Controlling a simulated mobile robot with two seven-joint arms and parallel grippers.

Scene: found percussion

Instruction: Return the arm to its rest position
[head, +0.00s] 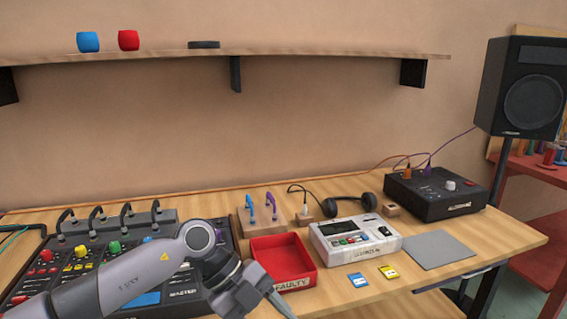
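My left arm comes in from the lower left, across the front of the mixing console (40,257). My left gripper (281,304) points down and to the right, in front of the red tray (312,277) marked "FAULTY". One grey finger shows clearly, so I cannot tell whether the gripper is open or shut. Nothing shows in it. My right gripper is not in view.
A white sampler (356,240) stands right of the tray, with blue (358,280) and yellow (389,272) cartridges in front. A grey pad (438,251) lies bare. Headphones (350,206), a black box (436,195) and a speaker (520,88) are farther back or right.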

